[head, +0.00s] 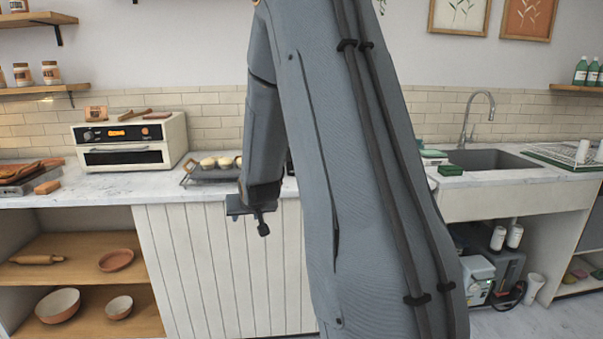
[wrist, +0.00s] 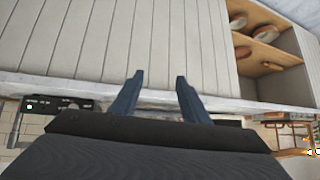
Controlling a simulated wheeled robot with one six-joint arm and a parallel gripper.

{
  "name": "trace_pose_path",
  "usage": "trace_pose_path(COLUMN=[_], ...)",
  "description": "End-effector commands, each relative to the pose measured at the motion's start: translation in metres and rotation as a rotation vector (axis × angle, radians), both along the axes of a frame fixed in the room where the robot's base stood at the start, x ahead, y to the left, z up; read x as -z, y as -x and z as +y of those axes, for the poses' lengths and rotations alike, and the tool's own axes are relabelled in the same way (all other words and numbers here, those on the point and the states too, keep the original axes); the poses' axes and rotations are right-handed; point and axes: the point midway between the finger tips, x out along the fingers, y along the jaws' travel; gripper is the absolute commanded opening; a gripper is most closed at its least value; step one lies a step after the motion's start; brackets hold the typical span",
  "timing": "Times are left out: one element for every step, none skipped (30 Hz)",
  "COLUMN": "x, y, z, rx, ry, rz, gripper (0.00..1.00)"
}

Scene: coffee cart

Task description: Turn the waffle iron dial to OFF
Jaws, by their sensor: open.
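In the head view no waffle iron can be made out for certain, and my arm hides the middle of the counter. My gripper (head: 262,225) hangs in front of the white cabinet, near counter-edge height. In the wrist view my gripper (wrist: 159,82) is open, its two blue-grey fingers apart with nothing between them. The panel lies well left of them there.
A white toaster oven (head: 126,143) with knobs stands on the marble counter (head: 110,183) at left. A sink (head: 490,159) is at right. The cabinet front (head: 190,270) is flat, with open shelves (head: 88,268) beside it.

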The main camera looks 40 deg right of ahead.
Motion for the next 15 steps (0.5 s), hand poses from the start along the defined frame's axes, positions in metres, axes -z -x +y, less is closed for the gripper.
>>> trace_pose_path(x=[0.003, 0.002, 0.0, -0.001, -0.003, -0.005, -0.006, -0.007, -0.008, -0.009, -0.01, -0.01, -0.011, -0.012, -0.012], y=[-0.022, -0.035, -0.05, -0.06, -0.069, -0.078, -0.083, -0.087, -0.09, -0.091, -0.092, -0.092, -0.092, -0.091, -0.09], z=[-0.035, -0.055, -0.082, -0.103, -0.123, -0.149, -0.168, -0.185, -0.206, -0.221, -0.234, -0.25, -0.261, -0.27, -0.28], rx=[0.044, 0.068, 0.098, 0.121, 0.143, 0.167, 0.185, 0.201, 0.219, 0.233, 0.244, 0.257, 0.265, 0.272, 0.279], ry=[0.009, 0.016, 0.025, 0.033, 0.041, 0.054, 0.063, 0.072, 0.083, 0.092, 0.099, 0.111, 0.118, 0.124, 0.131], rz=[-0.07, -0.118, -0.182, -0.23, -0.279, -0.34, -0.384, -0.426, -0.477, -0.513, -0.546, -0.585, -0.613, -0.638, -0.666], gripper=[0.42, 0.42, 0.42, 0.42, 0.42, 0.42, 0.42, 0.42, 0.42, 0.42, 0.42, 0.42, 0.42, 0.42, 0.42])
